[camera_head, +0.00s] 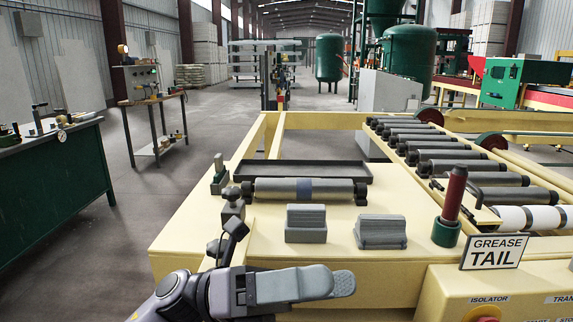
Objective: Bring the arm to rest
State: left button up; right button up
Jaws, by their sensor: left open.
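My left arm (180,297) comes in at the bottom left of the head view. My left gripper (328,283) points right above the front edge of the cream machine bed (275,240). Its fingers lie nearly one behind the other in this view. The gripper is open and I see nothing held in it. It is nearer to me than the two grey blocks, the left one (305,224) and the right one (381,232), and shows apart from both. My right gripper is not in view.
A grey roller (275,190) lies before a dark tray (315,170). A dark red handle (454,195) stands in a green holder (446,232) beside a "GREASE TAIL" sign (494,252). A roller conveyor (440,160) runs behind. A green workbench (60,185) stands left across open floor.

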pick_arm(q)
jog(key=w+a+f+n+t+y+p, duration=0.1)
jog(key=w+a+f+n+t+y, duration=0.3)
jog(key=n+t, duration=0.55)
jog(key=w+a+f+n+t+y+p, duration=0.1)
jog(key=w+a+f+n+t+y, duration=0.2)
jog(key=f+n+t, duration=0.7)
jog(key=w+a+f+n+t+y+p, duration=0.15)
jog(key=a+n+t+y, duration=0.3)
jog(key=n, duration=1.05)
jog(key=s+a+f+n+g+y, duration=0.2)
jog(key=s+a+f+n, duration=0.1)
jog(key=f, duration=0.4)
jog(key=s+a+f+n+g+y+p, duration=0.1)
jog(key=s+a+f+n+g+y, duration=0.1)
jog(key=s+f, duration=0.5)
jog(key=s+a+f+n+g+y, duration=0.3)
jog(key=s+a+f+n+y, duration=0.1)
jog(key=s+a+f+n, duration=0.1)
notch_tip(320, 180, down, 3)
jog(key=shift+s+a+f+n, duration=0.1)
jog(key=shift+s+a+n, duration=0.25)
jog(key=shift+a+n, duration=0.55)
jog(key=shift+a, duration=0.1)
